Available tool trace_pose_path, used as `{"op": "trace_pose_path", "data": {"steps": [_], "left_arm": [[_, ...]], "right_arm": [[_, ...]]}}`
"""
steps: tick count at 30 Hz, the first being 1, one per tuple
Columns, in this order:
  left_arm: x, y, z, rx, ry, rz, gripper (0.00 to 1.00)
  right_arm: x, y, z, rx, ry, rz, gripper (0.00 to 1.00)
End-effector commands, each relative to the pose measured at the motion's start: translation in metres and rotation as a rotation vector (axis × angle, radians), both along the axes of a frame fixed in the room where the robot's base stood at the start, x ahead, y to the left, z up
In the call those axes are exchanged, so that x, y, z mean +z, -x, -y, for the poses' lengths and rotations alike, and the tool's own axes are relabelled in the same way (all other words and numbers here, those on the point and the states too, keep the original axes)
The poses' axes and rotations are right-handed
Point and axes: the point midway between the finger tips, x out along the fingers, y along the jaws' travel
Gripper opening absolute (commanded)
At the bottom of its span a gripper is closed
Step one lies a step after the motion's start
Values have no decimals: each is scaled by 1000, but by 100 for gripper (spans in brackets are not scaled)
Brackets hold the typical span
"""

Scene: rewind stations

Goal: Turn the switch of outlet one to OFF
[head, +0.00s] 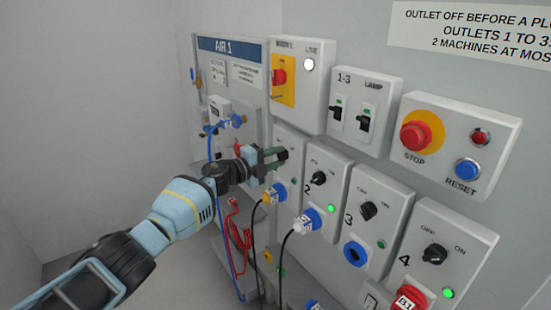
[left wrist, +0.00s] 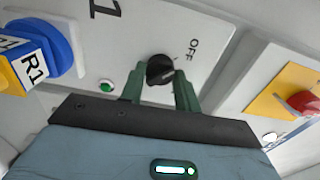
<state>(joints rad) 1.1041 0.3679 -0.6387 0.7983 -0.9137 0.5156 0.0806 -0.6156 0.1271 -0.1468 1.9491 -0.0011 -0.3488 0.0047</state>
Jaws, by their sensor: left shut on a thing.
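Outlet one is a light grey panel (head: 290,140) at the left end of the row in the head view. Its switch is a black round knob (left wrist: 160,70), seen in the left wrist view beside the printed word OFF. My left gripper (head: 281,156) is at this panel and hides the knob in the head view. In the left wrist view its two green fingers (left wrist: 158,78) stand either side of the knob, shut on it. I cannot tell for sure which way the knob points. A green lamp (left wrist: 105,86) sits near it. My right gripper is not in view.
A blue and yellow plug marked R1 (left wrist: 30,62) is in outlet one. Outlet two (head: 323,165), outlet three (head: 375,190) and outlet four (head: 440,230) follow to the right. A yellow and red switch box (head: 302,75) is above. Black cables and hoses hang below.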

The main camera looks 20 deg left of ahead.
Motion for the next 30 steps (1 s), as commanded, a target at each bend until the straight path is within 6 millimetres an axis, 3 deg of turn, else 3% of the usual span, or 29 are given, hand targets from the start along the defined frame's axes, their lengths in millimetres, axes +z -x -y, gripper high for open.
{"op": "trace_pose_path", "data": {"steps": [9,10,15,30], "left_arm": [[0,0,0,-1,5,-2,9],[0,0,0,-1,5,-2,33],[0,0,0,-1,4,-2,54],[-2,7,-8,3,0,-1,54]], "right_arm": [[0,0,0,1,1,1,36],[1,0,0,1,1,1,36],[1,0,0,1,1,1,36],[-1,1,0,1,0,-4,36]]}}
